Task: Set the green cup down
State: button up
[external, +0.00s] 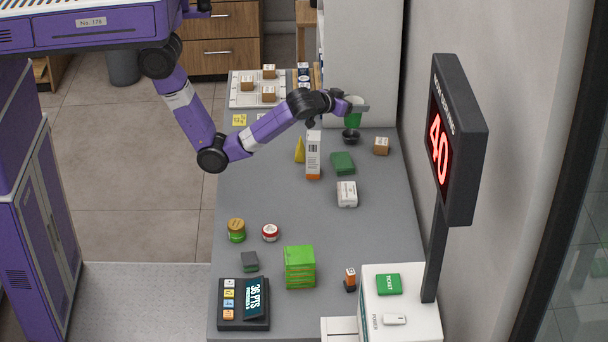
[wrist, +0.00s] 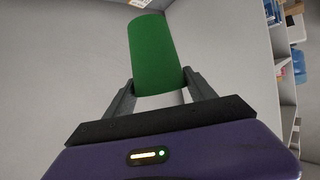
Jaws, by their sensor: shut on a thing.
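The green cup (external: 353,119) is at the far end of the grey counter, by the wall, in the external view. In the wrist view the green cup (wrist: 155,55) stands out beyond the fingers. My gripper (external: 354,105) is shut on it; in the wrist view the two fingers (wrist: 158,98) sit on either side of its near end. A small black bowl (external: 351,136) shows just below the cup in the picture. The cup seems held above the counter, but the exact height is hard to tell.
A tall white and orange box (external: 313,155), a yellow cone-like item (external: 299,150), a green packet (external: 343,163) and a brown box (external: 381,146) stand near my gripper. A white box (external: 347,194) is nearer. The counter's middle (external: 285,205) is clear.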

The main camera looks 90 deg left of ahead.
jog(key=s+a+r+n+g+y, duration=0.2)
jog(key=s+a+n, duration=0.1)
jog(key=s+a, duration=0.55)
jog(key=s+a+r+n+g+y, duration=0.2)
jog(key=s+a+g, duration=0.1)
jog(key=s+a, duration=0.55)
jog(key=shift+w+a+f, duration=0.1)
jog(key=shift+f, duration=5.05)
jog(key=shift+w+a+f, duration=0.1)
jog(key=shift+f, duration=5.05)
jog(key=shift+f, duration=0.1)
jog(key=shift+f+b, duration=0.15)
jog(key=shift+b, duration=0.15)
jog(key=o, duration=1.3)
